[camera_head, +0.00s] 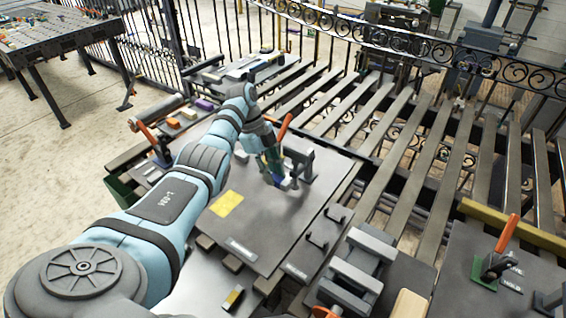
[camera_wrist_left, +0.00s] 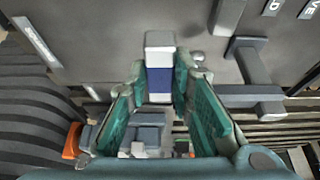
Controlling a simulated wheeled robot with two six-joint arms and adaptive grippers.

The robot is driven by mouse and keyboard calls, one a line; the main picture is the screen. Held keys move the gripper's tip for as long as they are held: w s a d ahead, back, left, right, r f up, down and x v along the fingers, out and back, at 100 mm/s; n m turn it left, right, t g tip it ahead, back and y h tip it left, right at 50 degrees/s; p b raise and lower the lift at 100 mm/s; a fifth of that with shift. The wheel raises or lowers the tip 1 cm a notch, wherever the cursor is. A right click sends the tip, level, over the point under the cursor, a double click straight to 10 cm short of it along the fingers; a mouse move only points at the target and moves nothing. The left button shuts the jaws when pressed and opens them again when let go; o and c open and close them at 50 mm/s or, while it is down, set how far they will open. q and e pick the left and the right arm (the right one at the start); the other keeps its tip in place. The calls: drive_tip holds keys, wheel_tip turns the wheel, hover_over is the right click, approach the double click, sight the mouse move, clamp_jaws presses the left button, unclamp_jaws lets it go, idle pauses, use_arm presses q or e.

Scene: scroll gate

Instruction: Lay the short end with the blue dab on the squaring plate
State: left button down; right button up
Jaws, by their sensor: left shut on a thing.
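My left gripper (camera_head: 274,172) reaches in from the left over a dark grey plate (camera_head: 262,240) with a yellow patch (camera_head: 227,204). I take this to be the squaring plate; its label is too small to read. The gripper is shut on a short pale grey end with a blue dab. In the left wrist view the short end (camera_wrist_left: 160,42) sticks out beyond the green fingers (camera_wrist_left: 158,100), and its blue band (camera_wrist_left: 159,78) sits between the fingertips. The end is above or on the plate; I cannot tell whether they touch. My right gripper is not in view.
An orange-handled clamp (camera_head: 284,128) and a grey bracket (camera_head: 299,160) stand close behind the gripper. Another orange-handled clamp (camera_head: 495,263) is at right. Long flat bars (camera_head: 400,130) and a scrolled gate (camera_head: 470,60) lie behind.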

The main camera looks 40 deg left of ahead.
sight(278, 199)
use_arm(q)
drive_tip(key=shift+w, duration=0.35)
drive_tip(key=shift+s+f+b, duration=0.2)
drive_tip(key=shift+f+b, duration=0.35)
drive_tip(key=shift+b, duration=0.2)
wheel_tip(278, 199, down, 4)
drive_tip(key=b, duration=0.4)
drive_tip(key=shift+w+f, duration=0.1)
drive_tip(key=shift+f, duration=0.3)
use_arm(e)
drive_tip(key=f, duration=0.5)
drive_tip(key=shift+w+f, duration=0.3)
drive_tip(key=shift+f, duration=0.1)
use_arm(q)
drive_tip(key=shift+f+b, duration=0.35)
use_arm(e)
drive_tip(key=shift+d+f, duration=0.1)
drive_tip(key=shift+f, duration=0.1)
use_arm(q)
drive_tip(key=c, duration=1.3)
unclamp_jaws()
drive_tip(key=shift+c, duration=0.2)
drive_tip(key=v, duration=0.7)
drive_tip(key=shift+r, duration=0.3)
